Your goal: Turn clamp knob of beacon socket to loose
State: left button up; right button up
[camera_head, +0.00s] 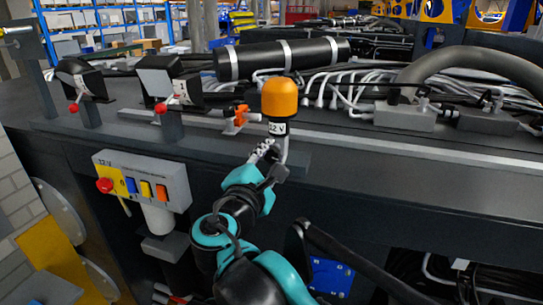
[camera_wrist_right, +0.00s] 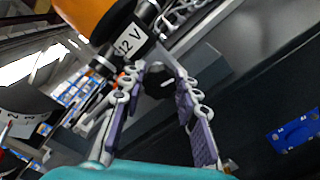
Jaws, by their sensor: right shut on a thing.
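The orange beacon (camera_head: 280,97) stands upright on its black socket with a "12 V" label (camera_head: 277,128), on the chassis edge. The beacon also shows in the right wrist view (camera_wrist_right: 84,14), with the label (camera_wrist_right: 131,41) below it. My right gripper (camera_head: 274,149) is at the lower part of the socket, just under the label. In the right wrist view its two fingers (camera_wrist_right: 161,76) are closed around the small black clamp knob (camera_wrist_right: 158,86), one finger on each side. The knob is hidden by the fingers in the head view, and its turn setting cannot be read. My left gripper is not in view.
A grey control box (camera_head: 147,178) with a red button and coloured switches hangs at left. An orange clip (camera_head: 236,117) sits beside the beacon. A black cylinder (camera_head: 283,59) and cables lie behind.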

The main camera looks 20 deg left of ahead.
jog(key=shift+n, duration=1.2)
jog(key=o, duration=1.2)
jog(key=shift+c, duration=0.2)
jog(key=s, duration=1.2)
jog(key=shift+a, duration=0.25)
